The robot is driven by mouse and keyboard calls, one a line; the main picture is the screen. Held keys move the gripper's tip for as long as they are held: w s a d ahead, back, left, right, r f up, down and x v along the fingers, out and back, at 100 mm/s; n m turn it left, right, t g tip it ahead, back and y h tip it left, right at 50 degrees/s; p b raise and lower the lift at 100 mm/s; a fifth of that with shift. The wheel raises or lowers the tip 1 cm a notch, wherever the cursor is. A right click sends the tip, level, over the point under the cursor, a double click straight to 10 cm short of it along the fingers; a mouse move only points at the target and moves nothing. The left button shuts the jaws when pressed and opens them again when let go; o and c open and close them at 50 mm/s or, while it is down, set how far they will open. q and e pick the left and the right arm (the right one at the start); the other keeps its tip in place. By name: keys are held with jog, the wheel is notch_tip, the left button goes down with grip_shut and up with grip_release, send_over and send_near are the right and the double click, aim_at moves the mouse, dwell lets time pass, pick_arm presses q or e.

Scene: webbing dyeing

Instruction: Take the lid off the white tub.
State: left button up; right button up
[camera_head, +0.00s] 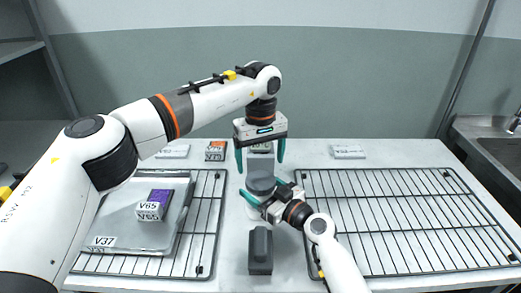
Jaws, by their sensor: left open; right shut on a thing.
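The white tub (256,214) stands upright on the table in the middle, with its dark grey lid (261,184) on top. Most of the tub's white body is hidden by the lid and my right gripper. My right gripper (264,191) comes in from the lower right and is shut on the tub, its teal fingers on either side just under the lid. My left gripper (260,158) points down above and slightly behind the lid, open and empty, its teal fingers apart.
A dark grey block (260,250) stands in front of the tub. Wire racks flank it: the left rack (208,215) bears a grey tray (120,222) with a labelled V65 box (152,206); the right rack (400,215) is empty. Small labelled boxes line the back. A sink (503,150) is at far right.

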aim_at(261, 179)
pick_arm(q)
notch_tip(261, 179, down, 6)
jog(key=shift+r, duration=0.15)
jog(key=shift+c, duration=0.4)
